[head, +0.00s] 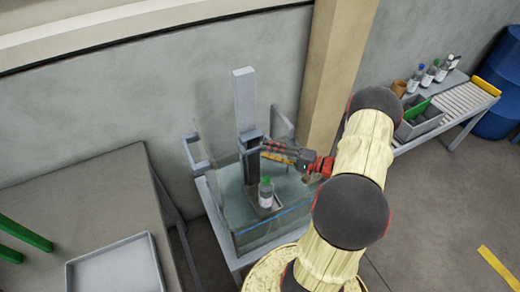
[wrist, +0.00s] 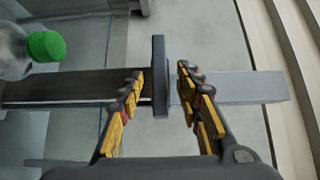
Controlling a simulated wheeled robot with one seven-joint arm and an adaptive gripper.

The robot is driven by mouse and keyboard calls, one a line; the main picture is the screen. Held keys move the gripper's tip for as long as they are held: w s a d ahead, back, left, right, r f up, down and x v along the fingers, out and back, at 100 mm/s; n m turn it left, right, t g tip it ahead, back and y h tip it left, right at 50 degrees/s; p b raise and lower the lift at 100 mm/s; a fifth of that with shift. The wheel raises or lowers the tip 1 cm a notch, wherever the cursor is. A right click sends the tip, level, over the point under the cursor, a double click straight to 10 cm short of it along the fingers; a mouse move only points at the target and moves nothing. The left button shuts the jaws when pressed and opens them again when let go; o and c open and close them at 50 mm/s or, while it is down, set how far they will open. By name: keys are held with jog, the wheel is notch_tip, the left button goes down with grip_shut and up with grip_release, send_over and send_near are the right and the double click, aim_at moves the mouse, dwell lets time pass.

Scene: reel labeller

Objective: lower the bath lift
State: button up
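The bath lift has an upright grey post (head: 244,98) with a dark carriage and a small platform below. It also shows lying sideways in the wrist view (wrist: 245,88). A clear bottle with a green cap (head: 266,194) stands on the platform; it shows at the left in the wrist view (wrist: 12,50). The glass bath (head: 240,236) surrounds the lower part. My gripper (head: 268,148) is at the carriage. In the wrist view my gripper (wrist: 160,84) is open, with its fingers on either side of a grey crossbar (wrist: 160,50) and visible gaps to it.
A grey table with a tray (head: 115,268) and green bars (head: 25,232) stands at the left. A roller conveyor (head: 462,103) with several bottles and a grey bin (head: 420,125) is at the right. A blue drum (head: 503,75) and a tan pillar (head: 335,60) stand behind.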

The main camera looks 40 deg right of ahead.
jog(key=v, duration=0.7)
jog(key=shift+s, duration=0.2)
jog(key=shift+c, duration=0.4)
